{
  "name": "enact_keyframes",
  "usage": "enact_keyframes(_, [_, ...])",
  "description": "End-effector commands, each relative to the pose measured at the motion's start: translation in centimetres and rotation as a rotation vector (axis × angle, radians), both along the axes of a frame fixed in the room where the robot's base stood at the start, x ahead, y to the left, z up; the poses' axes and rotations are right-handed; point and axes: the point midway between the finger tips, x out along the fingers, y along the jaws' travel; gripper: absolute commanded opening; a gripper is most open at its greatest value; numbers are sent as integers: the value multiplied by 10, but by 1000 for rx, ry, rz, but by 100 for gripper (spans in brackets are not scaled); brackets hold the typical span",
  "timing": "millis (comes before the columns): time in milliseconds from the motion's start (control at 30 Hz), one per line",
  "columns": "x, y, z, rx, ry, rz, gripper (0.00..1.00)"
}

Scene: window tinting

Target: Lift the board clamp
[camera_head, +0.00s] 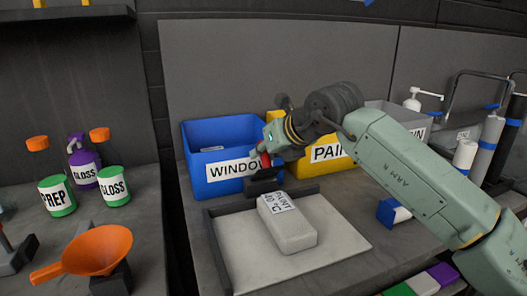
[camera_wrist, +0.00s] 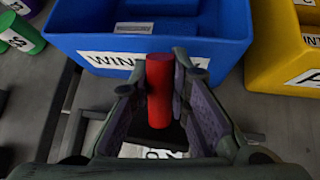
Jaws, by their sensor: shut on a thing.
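The board clamp (camera_head: 262,183) has a dark base and an upright red handle, at the back edge of the grey board (camera_head: 335,237) in the head view. My gripper (camera_head: 263,157) reaches down over it from the right. In the wrist view, my gripper (camera_wrist: 161,75) has a finger on each side of the red handle (camera_wrist: 159,92) and is shut on it. The dark base shows only partly below the handle. I cannot tell whether the base touches the board.
A blue bin (camera_head: 215,135) stands just behind the clamp, with a yellow bin (camera_head: 288,125) to its right. A pale labelled block (camera_head: 289,230) lies on the board. An orange funnel (camera_head: 97,248) and paint cans (camera_head: 56,196) stand left. A blue-white item (camera_head: 392,212) lies right.

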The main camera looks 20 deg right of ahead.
Motion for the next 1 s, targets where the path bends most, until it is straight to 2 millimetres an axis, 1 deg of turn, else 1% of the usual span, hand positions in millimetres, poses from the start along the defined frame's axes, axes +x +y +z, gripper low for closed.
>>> enact_keyframes(33, [0,1,-2,0,5,2,18])
enact_keyframes(333, [0,1,-1,0,2,1,38])
enact_keyframes(667, [-2,-1,1,1,0,-1,38])
enact_keyframes(767, [-9,-3,7,0,-1,-2,38])
enact_keyframes(833, [-17,-6,14,0,-2,-2,38])
enact_keyframes(1000, [-46,-14,37,-2,-1,-2,38])
